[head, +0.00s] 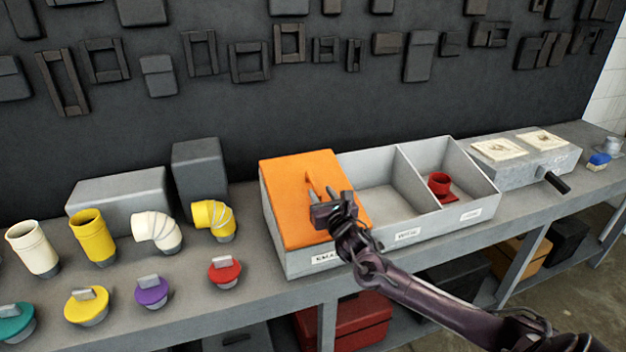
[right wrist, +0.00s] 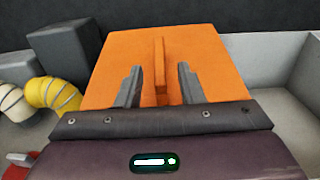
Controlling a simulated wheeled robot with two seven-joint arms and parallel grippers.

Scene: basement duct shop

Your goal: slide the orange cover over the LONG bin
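The orange cover (head: 300,185) lies over the left compartment of a grey three-part bin box (head: 372,255). It also fills the middle of the right wrist view (right wrist: 210,65). A thin upright orange fin (right wrist: 160,68) stands on the cover. My right gripper (head: 327,190) is over the cover, its two fingers (right wrist: 159,84) apart on either side of the fin, with gaps showing. The left label seems to start "SMA"; the other two are too small to read surely. The middle compartment (head: 385,200) is open and empty. The right compartment holds a red fitting (head: 440,185). My left gripper is out of view.
Yellow and white duct pieces (head: 93,238) and several coloured capped plugs (head: 152,292) stand left on the grey bench. Grey blocks (head: 200,172) stand behind them. A metal box with a black handle (head: 557,182) is right of the bin box.

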